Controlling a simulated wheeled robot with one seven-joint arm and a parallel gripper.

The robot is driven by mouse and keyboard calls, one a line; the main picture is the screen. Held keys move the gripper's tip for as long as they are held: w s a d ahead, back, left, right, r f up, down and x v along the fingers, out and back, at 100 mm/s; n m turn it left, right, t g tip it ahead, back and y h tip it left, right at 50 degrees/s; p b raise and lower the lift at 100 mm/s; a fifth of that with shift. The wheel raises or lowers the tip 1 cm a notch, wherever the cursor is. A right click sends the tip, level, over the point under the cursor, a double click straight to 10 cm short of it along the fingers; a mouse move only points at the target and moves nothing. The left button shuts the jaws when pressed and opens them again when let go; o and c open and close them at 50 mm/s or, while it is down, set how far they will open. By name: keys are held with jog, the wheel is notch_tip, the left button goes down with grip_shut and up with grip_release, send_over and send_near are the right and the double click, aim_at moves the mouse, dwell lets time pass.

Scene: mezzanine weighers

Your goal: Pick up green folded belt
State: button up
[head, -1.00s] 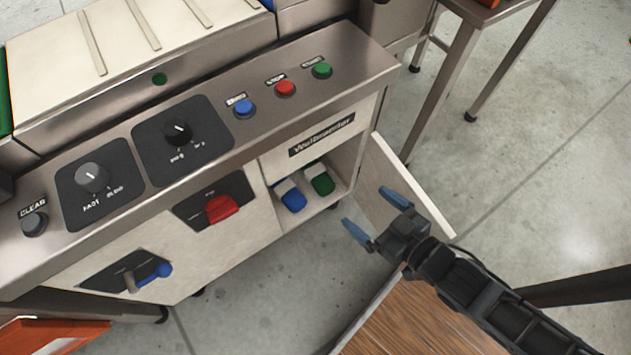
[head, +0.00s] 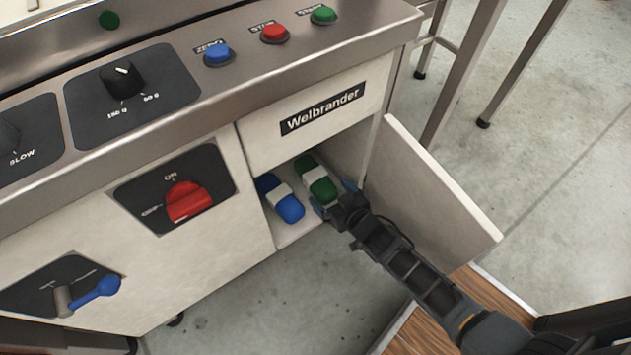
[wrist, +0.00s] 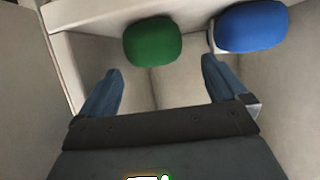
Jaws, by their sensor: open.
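The green folded belt (head: 324,188), a rounded green bundle with a white band, lies inside the open compartment of the machine. A blue bundle with a white band (head: 290,208) lies just left of it. My gripper (head: 333,197) is open at the compartment's mouth, right at the near end of the green belt. In the wrist view the green belt (wrist: 153,42) is ahead of and between the two blue fingertips, apart from them. The blue bundle also shows there at the upper right (wrist: 252,27). Nothing is between the fingers.
The compartment door (head: 430,190) stands open to the right of my arm. A red rotary switch (head: 187,202) and a blue lever (head: 96,290) are on the front panel at left. A wooden surface (head: 462,295) lies below my arm.

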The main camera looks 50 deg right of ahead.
aim_at(323, 184)
jog(key=shift+d+r+b+x, duration=0.15)
jog(key=shift+b+x, duration=0.3)
jog(key=shift+x, duration=1.1)
jog(key=shift+d+r+b+x, duration=0.1)
jog(key=shift+b+x, duration=0.35)
jog(key=shift+x, duration=1.15)
jog(key=shift+w, duration=0.1)
jog(key=c, duration=1.2)
